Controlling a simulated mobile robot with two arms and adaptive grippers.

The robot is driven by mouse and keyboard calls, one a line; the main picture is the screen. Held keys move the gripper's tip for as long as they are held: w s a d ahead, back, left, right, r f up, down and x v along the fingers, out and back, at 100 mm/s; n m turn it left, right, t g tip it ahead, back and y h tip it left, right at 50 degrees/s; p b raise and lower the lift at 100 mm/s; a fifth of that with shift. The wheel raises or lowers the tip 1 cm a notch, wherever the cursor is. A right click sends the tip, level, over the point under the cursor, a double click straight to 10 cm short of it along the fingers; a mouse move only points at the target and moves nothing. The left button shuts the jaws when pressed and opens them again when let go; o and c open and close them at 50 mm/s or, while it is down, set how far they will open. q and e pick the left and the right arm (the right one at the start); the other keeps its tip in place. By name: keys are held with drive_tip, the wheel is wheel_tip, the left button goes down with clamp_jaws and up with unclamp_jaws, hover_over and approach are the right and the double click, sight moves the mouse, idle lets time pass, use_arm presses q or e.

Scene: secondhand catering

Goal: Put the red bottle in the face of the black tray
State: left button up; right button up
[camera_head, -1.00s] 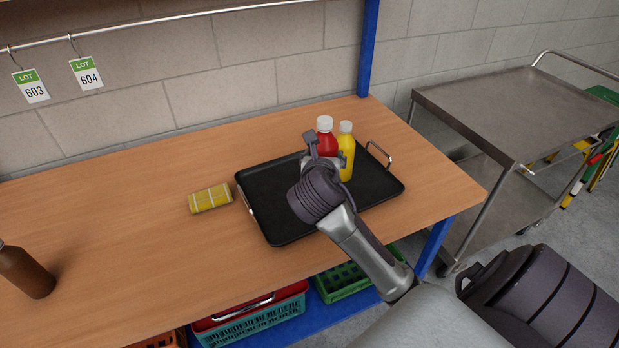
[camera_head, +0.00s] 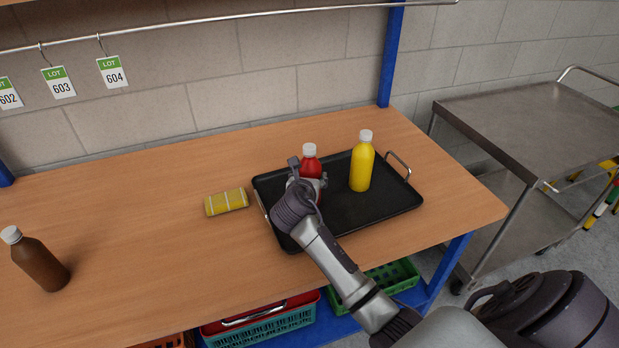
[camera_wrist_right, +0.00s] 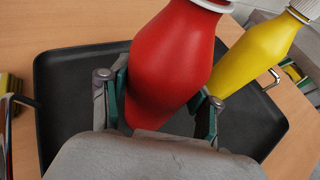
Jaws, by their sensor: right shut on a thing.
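The red bottle (camera_head: 310,162) with a white cap is upright at the black tray's left part in the head view. My right gripper (camera_head: 308,184) is shut on it; the wrist view shows the red bottle (camera_wrist_right: 172,62) between both fingers. The gripper hides its lower part, so I cannot tell whether its base touches the tray. The black tray (camera_head: 350,218) lies on the wooden table and has metal handles at its ends. My left gripper is not in view.
A yellow bottle (camera_head: 362,165) stands on the tray, right of the red one. A yellow sponge-like block (camera_head: 226,202) lies left of the tray. A brown bottle (camera_head: 38,262) stands far left. A metal cart (camera_head: 540,125) is at right. The table between is clear.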

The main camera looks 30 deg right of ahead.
drive_tip(key=o, duration=1.2)
drive_tip(key=shift+f, duration=0.1)
drive_tip(key=shift+s+a+r, duration=0.2)
drive_tip(key=shift+r, duration=0.1)
drive_tip(key=v, duration=1.1)
drive_tip(key=shift+s+a+p, duration=0.15)
drive_tip(key=shift+a+p, duration=0.05)
drive_tip(key=shift+p, duration=0.1)
